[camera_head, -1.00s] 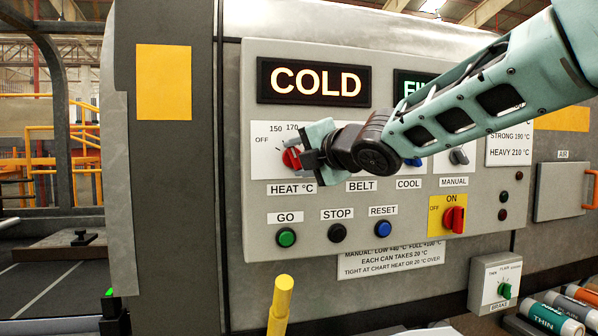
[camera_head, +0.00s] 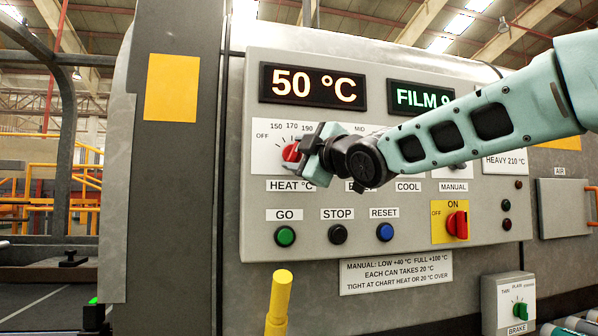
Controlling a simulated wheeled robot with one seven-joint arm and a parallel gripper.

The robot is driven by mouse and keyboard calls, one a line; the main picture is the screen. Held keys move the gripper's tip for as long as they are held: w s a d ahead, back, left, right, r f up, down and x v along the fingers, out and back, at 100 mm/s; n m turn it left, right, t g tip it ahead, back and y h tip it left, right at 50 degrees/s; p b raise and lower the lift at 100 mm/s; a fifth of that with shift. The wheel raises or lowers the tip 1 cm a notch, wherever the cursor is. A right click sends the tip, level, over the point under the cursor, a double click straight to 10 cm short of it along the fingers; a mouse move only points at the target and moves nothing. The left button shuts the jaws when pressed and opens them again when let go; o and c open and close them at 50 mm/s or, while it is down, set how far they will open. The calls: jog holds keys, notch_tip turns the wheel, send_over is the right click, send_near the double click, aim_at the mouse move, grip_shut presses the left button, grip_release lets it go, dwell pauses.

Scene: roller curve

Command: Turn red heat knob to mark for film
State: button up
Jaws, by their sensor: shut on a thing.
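The red heat knob (camera_head: 291,152) sits on a white dial plate (camera_head: 266,160) above the "HEAT °C" label (camera_head: 290,185). The dial shows OFF, 150, 170 and 190; marks further right are hidden by my gripper. My gripper (camera_head: 303,152) comes in from the right and is shut on the knob. The knob's pointer direction is hard to make out. The left display (camera_head: 313,86) reads "50 °C" in orange. The right display (camera_head: 421,97) shows green "FILM" text, partly cut off by my arm.
Below are the green GO (camera_head: 285,236), black STOP (camera_head: 337,234) and blue RESET (camera_head: 385,232) buttons. A red switch (camera_head: 457,224) is on a yellow plate, with a brake box (camera_head: 508,304) lower right. A yellow post (camera_head: 279,303) stands in front. My arm covers the belt and cool controls.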

jog(key=shift+f+m+b, duration=0.1)
jog(key=shift+m+b, duration=0.4)
jog(key=o, duration=1)
jog(key=shift+c, duration=0.2)
jog(key=b+v, duration=0.2)
jog(key=v, duration=1.5)
jog(key=shift+s+f, duration=0.15)
jog(key=shift+s, duration=0.1)
